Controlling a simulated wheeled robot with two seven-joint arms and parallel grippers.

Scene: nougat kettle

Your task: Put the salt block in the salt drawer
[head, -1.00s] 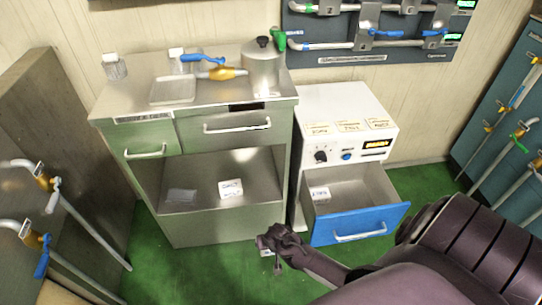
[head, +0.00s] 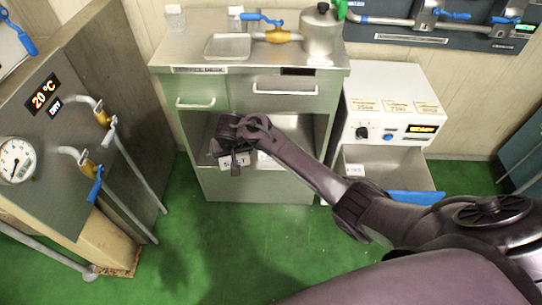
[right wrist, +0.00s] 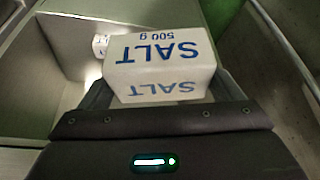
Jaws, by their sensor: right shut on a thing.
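The salt block (right wrist: 160,65) is a white box with blue "SALT 500 g" lettering, held between the fingers of my right gripper (right wrist: 160,95). In the head view the right gripper (head: 238,140) and the salt block (head: 234,160) are in front of the steel cabinet's open bay (head: 290,130); how deep they are is hard to tell. The cabinet has a shut left drawer (head: 203,90) with a greenish front and a shut wide drawer (head: 285,98). Their label strips are too small to read. The left gripper is not in view.
Another white block (head: 265,155) lies in the bay, partly hidden by my arm. The white machine's blue-fronted drawer (head: 415,197) is open, with a white block (head: 355,170) inside. A tray (head: 228,46) and kettle (head: 320,28) stand on the cabinet. Pipes (head: 128,170) project at left.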

